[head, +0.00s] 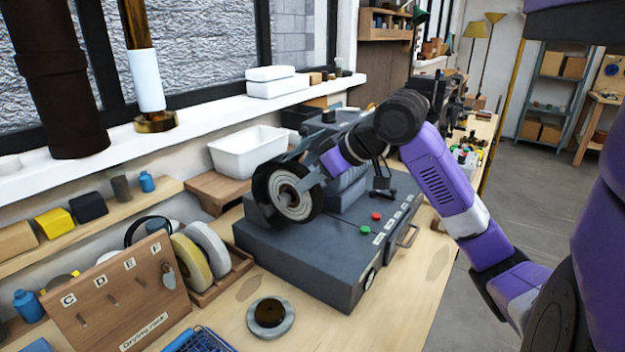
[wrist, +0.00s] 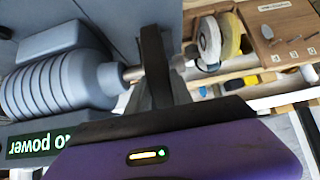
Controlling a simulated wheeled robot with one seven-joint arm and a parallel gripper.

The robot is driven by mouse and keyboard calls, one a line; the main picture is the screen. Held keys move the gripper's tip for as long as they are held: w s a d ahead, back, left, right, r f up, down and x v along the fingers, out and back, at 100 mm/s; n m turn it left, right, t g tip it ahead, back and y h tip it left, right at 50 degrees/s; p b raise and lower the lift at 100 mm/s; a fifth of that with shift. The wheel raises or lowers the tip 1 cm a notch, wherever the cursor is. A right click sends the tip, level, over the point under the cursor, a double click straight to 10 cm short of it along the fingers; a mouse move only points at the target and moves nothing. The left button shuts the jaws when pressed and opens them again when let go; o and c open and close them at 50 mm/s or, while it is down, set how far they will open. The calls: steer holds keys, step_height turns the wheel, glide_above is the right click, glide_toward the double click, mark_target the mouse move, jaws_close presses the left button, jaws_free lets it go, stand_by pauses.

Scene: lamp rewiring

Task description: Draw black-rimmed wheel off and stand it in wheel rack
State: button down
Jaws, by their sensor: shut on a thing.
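The black-rimmed wheel (head: 293,208) has a grey face and stands upright at the left end of the grinder (head: 310,270). My gripper (head: 303,182) is shut on it from the upper right, with one finger across its face. In the wrist view the wheel (wrist: 153,65) shows edge-on as a dark band beside the copper-coloured spindle (wrist: 133,73). I cannot tell whether the spindle is still inside its bore. The wooden wheel rack (head: 222,287) stands left of the grinder and holds a white wheel (head: 208,247) and a yellow wheel (head: 190,258).
A pegboard lettered C to F (head: 120,300) stands beside the rack. A dark-centred ring (head: 270,317) and a blue basket (head: 205,342) lie on the bench in front. A white bin (head: 247,150) is behind. Bare bench lies between rack and grinder.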

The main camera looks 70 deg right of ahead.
steer(key=w+a, duration=0.1)
steer(key=a, duration=0.6)
steer(key=shift+w+a+p, duration=0.15)
steer(key=shift+w+p, duration=0.2)
steer(key=shift+p, duration=0.05)
stand_by(0.6)
stand_by(0.4)
